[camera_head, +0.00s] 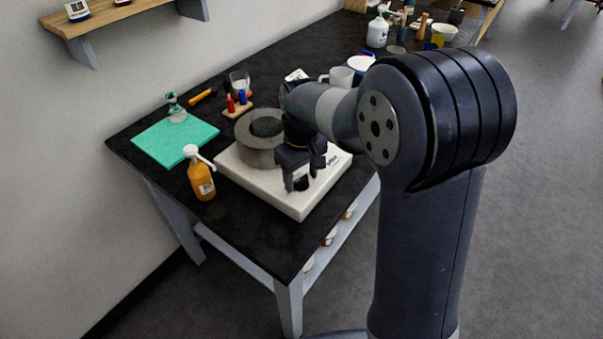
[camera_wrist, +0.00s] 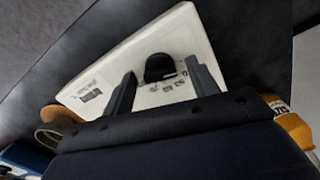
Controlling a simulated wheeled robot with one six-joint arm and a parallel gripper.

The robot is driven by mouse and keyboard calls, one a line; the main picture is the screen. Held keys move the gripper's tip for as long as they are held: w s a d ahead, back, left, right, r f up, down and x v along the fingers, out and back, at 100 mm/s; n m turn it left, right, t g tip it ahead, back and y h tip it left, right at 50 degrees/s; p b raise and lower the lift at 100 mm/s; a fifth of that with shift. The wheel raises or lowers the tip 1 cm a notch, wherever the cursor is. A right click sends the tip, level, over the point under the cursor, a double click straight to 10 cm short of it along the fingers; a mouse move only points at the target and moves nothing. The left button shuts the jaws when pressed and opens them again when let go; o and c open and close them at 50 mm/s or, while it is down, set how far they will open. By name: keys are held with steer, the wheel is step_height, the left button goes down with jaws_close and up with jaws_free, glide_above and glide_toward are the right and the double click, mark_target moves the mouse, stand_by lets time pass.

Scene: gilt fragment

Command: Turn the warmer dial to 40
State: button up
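The warmer is a white slab-shaped unit (camera_head: 262,186) near the front corner of the black table, with a grey round vessel (camera_head: 258,150) on it. Its black dial (camera_wrist: 160,67) shows in the wrist view on the white top (camera_wrist: 105,68), with small printed marks around it. The marks are too small to read, so I cannot tell the dial's setting. In the head view the dial (camera_head: 301,183) is partly hidden by my gripper (camera_head: 304,173). My gripper (camera_wrist: 160,68) is open, one finger on each side of the dial. I cannot tell whether they touch it.
An orange pump bottle (camera_head: 201,180) stands left of the warmer, near a green mat (camera_head: 172,140). A small rack with red and blue items (camera_head: 237,110) and a glass (camera_head: 240,82) stand behind. White mugs (camera_head: 341,77) stand farther back.

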steer(key=c, duration=1)
steer(key=shift+m+p, duration=0.65)
steer(key=shift+m, duration=2.25)
steer(key=o, duration=1)
